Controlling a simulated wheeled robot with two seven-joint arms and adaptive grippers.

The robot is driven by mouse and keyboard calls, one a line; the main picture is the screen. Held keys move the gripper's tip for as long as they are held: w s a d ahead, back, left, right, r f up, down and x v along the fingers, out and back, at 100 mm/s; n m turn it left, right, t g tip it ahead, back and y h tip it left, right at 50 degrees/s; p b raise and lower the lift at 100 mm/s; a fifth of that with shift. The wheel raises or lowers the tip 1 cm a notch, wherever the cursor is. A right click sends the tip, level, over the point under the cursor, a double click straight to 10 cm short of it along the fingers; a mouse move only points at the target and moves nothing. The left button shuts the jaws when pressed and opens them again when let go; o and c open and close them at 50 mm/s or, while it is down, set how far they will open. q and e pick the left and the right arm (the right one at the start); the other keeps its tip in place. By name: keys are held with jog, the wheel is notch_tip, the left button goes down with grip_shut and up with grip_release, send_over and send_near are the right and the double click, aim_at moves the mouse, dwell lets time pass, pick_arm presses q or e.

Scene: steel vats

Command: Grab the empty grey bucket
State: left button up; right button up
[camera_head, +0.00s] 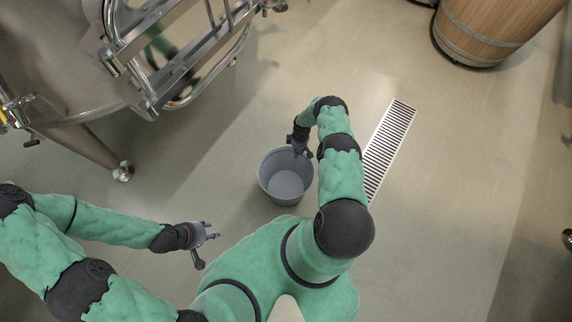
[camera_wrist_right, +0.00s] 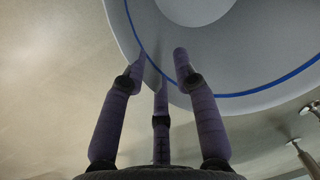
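The grey bucket (camera_head: 287,185) stands upright on the floor in the middle of the head view, and its inside looks empty. My right gripper (camera_head: 301,150) is over the bucket's far right rim. In the right wrist view the bucket (camera_wrist_right: 255,98) shows a pale rim with a blue line, and the fingers of my right gripper (camera_wrist_right: 161,70) are spread apart and overlap that rim. Whether they touch it I cannot tell. My left gripper (camera_head: 208,236) is open and empty, left of and nearer than the bucket.
A steel vat (camera_head: 60,60) with an open-looking metal door frame (camera_head: 180,60) stands at upper left, on a leg with a foot (camera_head: 123,171). A floor drain grate (camera_head: 388,150) lies right of the bucket. A wooden barrel (camera_head: 485,30) stands at upper right.

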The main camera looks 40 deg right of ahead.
jog(key=shift+f, duration=0.6)
jog(key=shift+f, duration=0.25)
dwell(0.3)
jog(key=shift+s, duration=0.1)
grip_shut()
